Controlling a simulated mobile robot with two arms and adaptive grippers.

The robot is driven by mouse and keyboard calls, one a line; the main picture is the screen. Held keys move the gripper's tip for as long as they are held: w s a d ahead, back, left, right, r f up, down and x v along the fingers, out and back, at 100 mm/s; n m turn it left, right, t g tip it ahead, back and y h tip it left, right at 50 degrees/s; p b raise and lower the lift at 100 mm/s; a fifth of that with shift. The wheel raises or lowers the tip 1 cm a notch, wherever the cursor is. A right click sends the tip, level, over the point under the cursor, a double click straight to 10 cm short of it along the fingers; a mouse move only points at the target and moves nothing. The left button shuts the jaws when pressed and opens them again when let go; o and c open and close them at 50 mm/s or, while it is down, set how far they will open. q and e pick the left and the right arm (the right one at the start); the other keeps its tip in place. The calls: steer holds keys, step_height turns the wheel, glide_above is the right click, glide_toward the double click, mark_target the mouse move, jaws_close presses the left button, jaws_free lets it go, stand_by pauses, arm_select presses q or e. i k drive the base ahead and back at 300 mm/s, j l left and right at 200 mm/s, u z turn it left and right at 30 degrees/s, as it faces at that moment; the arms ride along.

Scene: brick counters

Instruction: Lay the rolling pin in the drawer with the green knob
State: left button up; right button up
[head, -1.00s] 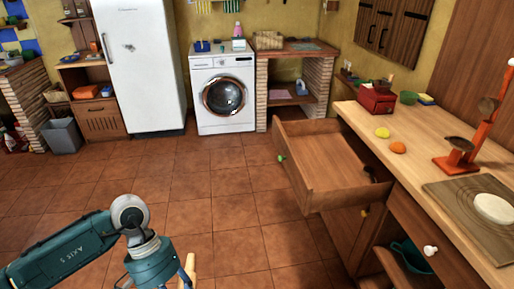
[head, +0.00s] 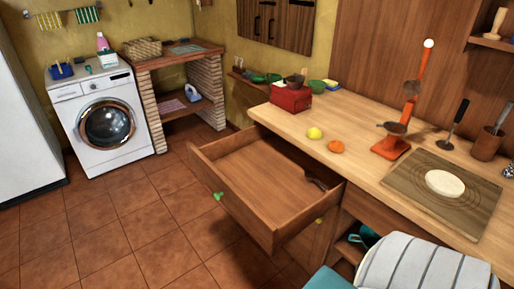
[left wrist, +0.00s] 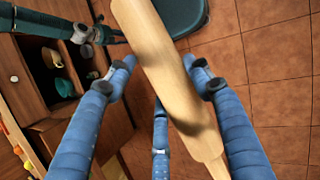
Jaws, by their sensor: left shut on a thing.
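The drawer with the green knob (head: 218,196) is pulled out from the counter in the head view; its bare floor (head: 262,178) shows. The head view shows neither the rolling pin nor my left gripper's fingers.
On the counter (head: 352,169) are a red box (head: 291,98), a yellow lemon (head: 314,133), an orange fruit (head: 336,146), an orange stand (head: 391,148) and a board (head: 420,203) with dough (head: 445,184). Open tiled floor lies left of the drawer.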

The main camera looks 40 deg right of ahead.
mark_target(256, 186)
steer(key=i+j+z, duration=0.1)
steer(key=i+z, duration=0.25)
steer(key=z, duration=0.15)
steer(key=i+j+z, duration=0.2)
steer(key=i+z, duration=0.25)
steer(key=i+j+z, duration=0.2)
steer(key=j+z, duration=0.15)
steer(key=z, duration=0.15)
